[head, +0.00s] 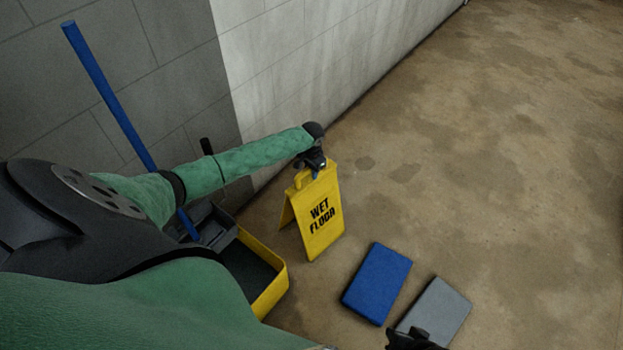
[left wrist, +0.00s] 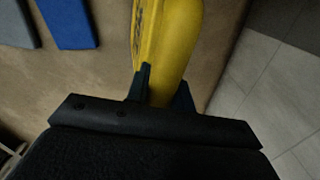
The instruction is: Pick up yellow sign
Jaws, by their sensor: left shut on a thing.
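The yellow sign (head: 322,214) is a folding A-frame with black lettering, upright on the floor in the head view, with its legs spread. My left gripper (head: 316,171) is at the sign's top edge, by its handle. In the left wrist view the yellow sign (left wrist: 168,45) runs up from between the two dark fingers of my left gripper (left wrist: 161,85), which are shut on it. A dark part at the bottom edge of the head view may be my right gripper (head: 412,340); its fingers do not show clearly.
A yellow mop bucket (head: 270,293) with a blue-handled mop (head: 108,92) stands left of the sign by the wall. A blue flat block (head: 377,283) and a grey one (head: 437,309) lie on the floor to the right. The floor farther right is clear.

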